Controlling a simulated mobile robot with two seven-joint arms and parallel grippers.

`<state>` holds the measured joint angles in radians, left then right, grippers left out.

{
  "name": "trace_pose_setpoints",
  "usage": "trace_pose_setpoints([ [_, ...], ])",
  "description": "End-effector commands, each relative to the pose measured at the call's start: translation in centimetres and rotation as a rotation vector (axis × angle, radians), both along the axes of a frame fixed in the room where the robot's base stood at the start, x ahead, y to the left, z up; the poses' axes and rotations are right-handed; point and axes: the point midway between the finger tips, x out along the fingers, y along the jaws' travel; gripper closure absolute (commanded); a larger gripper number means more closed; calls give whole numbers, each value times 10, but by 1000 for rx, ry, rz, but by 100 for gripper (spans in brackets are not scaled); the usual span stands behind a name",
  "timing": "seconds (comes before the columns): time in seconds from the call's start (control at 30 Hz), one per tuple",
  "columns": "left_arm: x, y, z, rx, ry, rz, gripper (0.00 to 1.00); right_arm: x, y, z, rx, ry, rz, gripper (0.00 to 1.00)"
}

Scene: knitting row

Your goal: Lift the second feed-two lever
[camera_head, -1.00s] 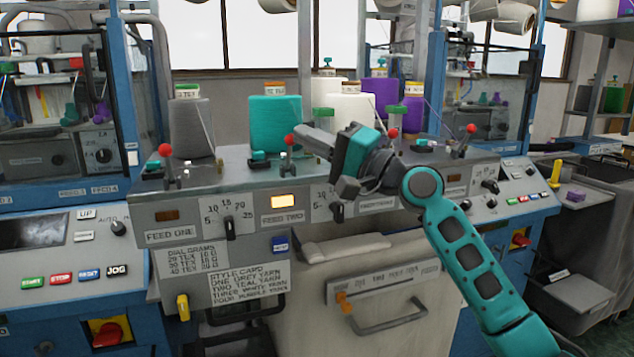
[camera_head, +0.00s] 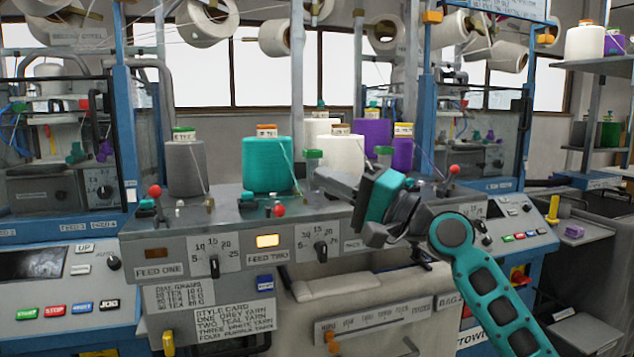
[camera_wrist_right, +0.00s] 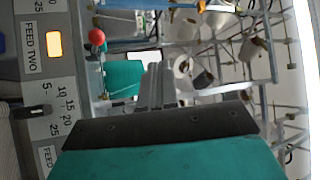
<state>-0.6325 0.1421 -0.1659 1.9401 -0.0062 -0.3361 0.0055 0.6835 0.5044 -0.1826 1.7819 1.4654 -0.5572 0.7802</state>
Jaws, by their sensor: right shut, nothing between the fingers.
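The feed-two lever has a red ball knob (camera_head: 279,211) that sits low at the panel's upper front edge, in front of the teal yarn cone (camera_head: 265,165) and above the FEED TWO label. The knob also shows in the right wrist view (camera_wrist_right: 97,37), beside the fingers and apart from them. My right gripper (camera_head: 322,178) is shut and empty, pointing left, to the right of the knob and a little above it. Its closed fingers show in the wrist view (camera_wrist_right: 155,85). The lever's stem is hard to make out. My left gripper is not in view.
The feed-one lever's red knob (camera_head: 154,191) stands higher at left. Another red knob (camera_head: 454,170) stands right of my wrist. A grey cone (camera_head: 185,165), a white cone (camera_head: 343,157) and purple cones stand behind. The FEED TWO lamp (camera_head: 268,241) is lit. Dials line the front panel.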

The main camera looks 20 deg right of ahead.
Motion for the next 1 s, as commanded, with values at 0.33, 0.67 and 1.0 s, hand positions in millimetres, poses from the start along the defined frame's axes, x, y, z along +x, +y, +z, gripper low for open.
trace_pose_setpoints([
  [0.33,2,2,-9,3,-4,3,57,-45,-38,6,-2,3,1,100],
  [0.67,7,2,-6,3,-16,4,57,-51,-43,8,0,2,3,100],
  [1.0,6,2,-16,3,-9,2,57,-53,-34,-8,-10,-3,-3,100],
])
